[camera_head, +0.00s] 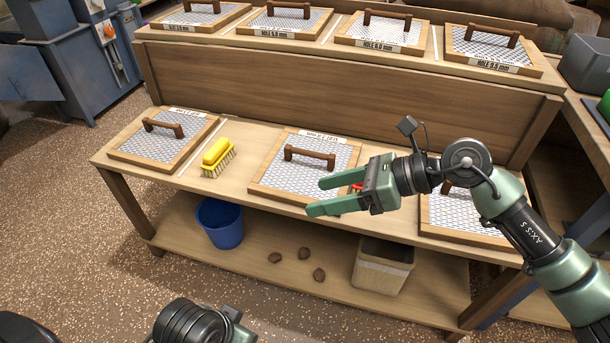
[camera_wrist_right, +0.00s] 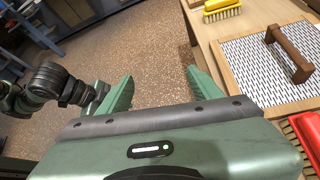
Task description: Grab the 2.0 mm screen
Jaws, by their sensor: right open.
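Three wood-framed mesh screens with brown handles lie on the lower bench top: a left one (camera_head: 163,139), a middle one (camera_head: 306,170) and a right one (camera_head: 465,213). Their labels are too small for me to read surely, so I cannot tell which is 2.0 mm. My right gripper (camera_head: 320,198) is open and empty, above the front right part of the middle screen, fingers pointing left. In the wrist view its fingers (camera_wrist_right: 160,90) are spread over floor, with a screen (camera_wrist_right: 270,65) to their right. The right screen is partly hidden by my arm.
Several more screens, including one (camera_head: 380,35), lie on the raised back shelf. A yellow brush (camera_head: 217,156) lies between left and middle screens. A red object (camera_head: 357,186) shows behind my right gripper. A blue bucket (camera_head: 220,223) and a bin (camera_head: 383,267) stand below.

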